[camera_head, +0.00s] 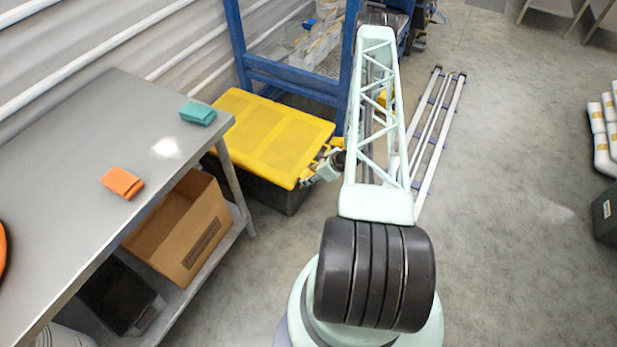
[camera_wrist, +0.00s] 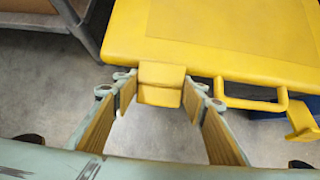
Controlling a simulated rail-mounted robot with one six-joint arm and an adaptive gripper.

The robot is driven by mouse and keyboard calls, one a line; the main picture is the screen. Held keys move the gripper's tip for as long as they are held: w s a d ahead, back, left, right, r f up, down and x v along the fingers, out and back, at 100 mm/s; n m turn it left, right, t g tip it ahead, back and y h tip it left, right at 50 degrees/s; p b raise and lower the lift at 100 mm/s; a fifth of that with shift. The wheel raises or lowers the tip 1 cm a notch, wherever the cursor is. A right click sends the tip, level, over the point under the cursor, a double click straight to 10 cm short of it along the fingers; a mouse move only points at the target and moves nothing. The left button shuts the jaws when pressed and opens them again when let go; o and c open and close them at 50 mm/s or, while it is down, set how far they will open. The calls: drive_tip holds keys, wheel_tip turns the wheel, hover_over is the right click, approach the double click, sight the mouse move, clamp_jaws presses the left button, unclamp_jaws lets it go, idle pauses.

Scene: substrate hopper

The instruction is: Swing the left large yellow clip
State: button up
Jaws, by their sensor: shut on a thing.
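A black box with a yellow lid (camera_head: 270,130) stands on the floor between the table and my arm. The lid (camera_wrist: 220,28) fills the upper wrist view. A large yellow clip (camera_wrist: 161,83) sticks out from the lid's near edge, at the left of the yellow handle (camera_wrist: 255,102). My gripper (camera_wrist: 160,92) has its fingers on both sides of this clip and is shut on it. Another yellow clip (camera_wrist: 302,122) shows at the right, apart from the gripper. In the head view my gripper (camera_head: 328,165) is at the box's right side and partly hides the clips there.
A grey table (camera_head: 75,165) at the left carries an orange block (camera_head: 122,183) and a teal block (camera_head: 197,113). A cardboard box (camera_head: 185,230) lies on its lower shelf. A blue frame (camera_head: 290,78) stands behind the yellow lid. Floor to the right is mostly open.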

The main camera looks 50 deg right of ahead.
drive_tip(key=shift+w, duration=0.15)
idle(0.4)
drive_tip(key=o, duration=1.1)
drive_tip(key=shift+r, duration=0.1)
drive_tip(key=a+v, duration=0.1)
drive_tip(key=v, duration=1.1)
drive_tip(key=shift+w+d, duration=0.15)
drive_tip(key=shift+d, duration=0.25)
drive_tip(key=shift+r, duration=0.1)
drive_tip(key=shift+c, duration=0.4)
